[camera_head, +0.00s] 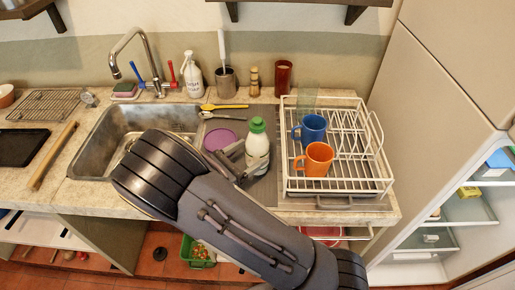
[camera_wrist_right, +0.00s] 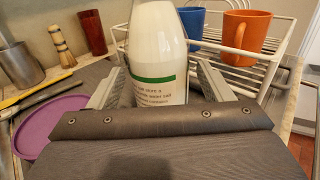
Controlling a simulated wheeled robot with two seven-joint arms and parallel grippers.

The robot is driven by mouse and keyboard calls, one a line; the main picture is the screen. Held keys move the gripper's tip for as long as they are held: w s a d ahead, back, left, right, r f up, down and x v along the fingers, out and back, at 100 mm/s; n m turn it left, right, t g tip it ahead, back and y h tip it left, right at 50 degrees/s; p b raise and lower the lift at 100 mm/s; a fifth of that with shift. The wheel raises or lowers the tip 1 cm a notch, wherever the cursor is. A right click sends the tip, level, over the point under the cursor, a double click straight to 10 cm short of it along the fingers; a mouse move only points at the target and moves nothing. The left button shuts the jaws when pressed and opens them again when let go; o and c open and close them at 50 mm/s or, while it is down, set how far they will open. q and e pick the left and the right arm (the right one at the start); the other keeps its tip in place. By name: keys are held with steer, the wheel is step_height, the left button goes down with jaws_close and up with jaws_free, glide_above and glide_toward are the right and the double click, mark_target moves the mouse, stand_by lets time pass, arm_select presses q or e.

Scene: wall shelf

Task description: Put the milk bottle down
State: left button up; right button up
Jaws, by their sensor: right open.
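The milk bottle (camera_head: 257,148) is white with a green cap and stands upright on the counter, left of the dish rack. In the right wrist view the bottle (camera_wrist_right: 157,55) shows a green stripe and printed text; its cap is out of frame. My right gripper (camera_head: 246,164) is at the bottle, partly hidden by my own arm in the head view. In the wrist view the gripper (camera_wrist_right: 160,88) is open, with one finger on each side of the bottle. The bottle's base is hidden behind the gripper body. My left gripper is not in view.
A white wire dish rack (camera_head: 352,182) with a blue mug (camera_head: 311,130) and an orange mug (camera_head: 315,160) stands close on the right. A purple plate (camera_head: 219,138) lies left of the bottle. The sink (camera_head: 112,135) is further left. Several utensils and containers stand behind.

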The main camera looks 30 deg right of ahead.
mark_target(262, 138)
steer(key=x, duration=0.2)
steer(key=p+x, duration=0.1)
steer(key=x, duration=0.2)
steer(key=shift+w+d+f, duration=0.1)
steer(key=shift+d+f, duration=0.2)
steer(key=shift+f, duration=0.05)
steer(key=c, duration=1.3)
steer(key=shift+r, duration=0.3)
steer(key=shift+r, duration=1.35)
steer(key=shift+s+a+r, duration=1.35)
steer(key=shift+s+r, duration=0.25)
steer(key=shift+s, duration=0.25)
steer(key=shift+s+a+r, duration=1.35)
steer(key=shift+s+r, duration=0.3)
steer(key=shift+s, duration=0.2)
steer(key=shift+s+a+r, duration=1.35)
steer(key=shift+s+r, duration=0.25)
steer(key=shift+s, duration=0.3)
